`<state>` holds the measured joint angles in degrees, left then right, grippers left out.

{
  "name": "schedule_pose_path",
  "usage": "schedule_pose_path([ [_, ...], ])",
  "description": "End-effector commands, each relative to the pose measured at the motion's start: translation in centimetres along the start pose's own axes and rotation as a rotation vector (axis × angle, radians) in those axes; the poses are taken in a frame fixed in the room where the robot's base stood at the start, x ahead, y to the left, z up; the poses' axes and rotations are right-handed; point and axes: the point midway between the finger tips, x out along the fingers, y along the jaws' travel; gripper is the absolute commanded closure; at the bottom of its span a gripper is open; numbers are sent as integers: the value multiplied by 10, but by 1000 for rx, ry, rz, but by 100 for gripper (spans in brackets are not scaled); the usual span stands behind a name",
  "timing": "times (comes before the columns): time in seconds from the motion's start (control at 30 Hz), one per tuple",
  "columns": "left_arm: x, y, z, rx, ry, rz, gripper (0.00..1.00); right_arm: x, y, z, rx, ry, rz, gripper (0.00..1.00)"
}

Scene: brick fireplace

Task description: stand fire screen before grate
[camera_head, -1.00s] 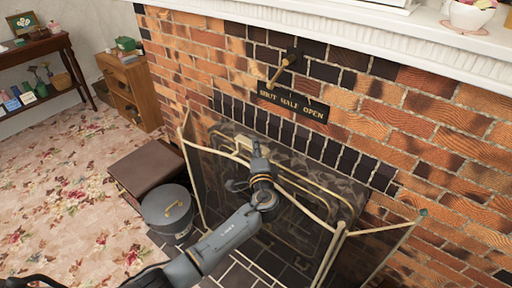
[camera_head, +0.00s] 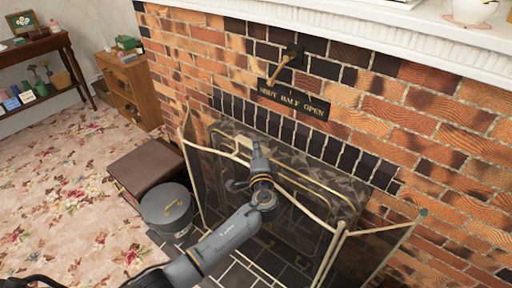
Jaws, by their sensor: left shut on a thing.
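The fire screen (camera_head: 295,178) is a brass-framed folding screen with a dark mesh middle panel and side wings. It stands upright in front of the dark fireplace opening in the brick wall. Its left wing (camera_head: 192,165) and right wing (camera_head: 385,250) angle off the middle panel. My left gripper (camera_head: 255,150) is at the screen's top rail, shut on it; the fingertips are small and partly hidden by the wrist. The grate behind the mesh cannot be made out clearly. My right gripper does not show.
A grey lidded bucket (camera_head: 168,208) and a brown box (camera_head: 144,172) stand on the hearth left of the screen. A brass damper lever (camera_head: 281,68) and its black sign (camera_head: 293,101) are on the bricks above. The patterned carpet (camera_head: 70,200) is open at left.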

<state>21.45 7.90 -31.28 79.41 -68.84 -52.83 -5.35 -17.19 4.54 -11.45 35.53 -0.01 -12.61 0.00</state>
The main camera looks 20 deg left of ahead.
Motion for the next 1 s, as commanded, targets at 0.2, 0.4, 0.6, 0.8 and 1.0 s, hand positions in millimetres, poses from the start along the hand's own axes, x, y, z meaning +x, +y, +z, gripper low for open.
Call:
schedule_pose_path([
  [0.2,1,-5,-1,-4,1,-13,100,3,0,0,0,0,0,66],
  [0.4,1,-2,-1,-4,1,-13,100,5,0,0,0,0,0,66],
  [0.6,1,0,-1,-3,1,-13,100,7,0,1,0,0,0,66],
  [0.8,1,1,-1,-3,1,-14,100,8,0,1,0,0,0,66],
  [1.0,1,0,-1,-4,1,-13,100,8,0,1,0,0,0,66],
])
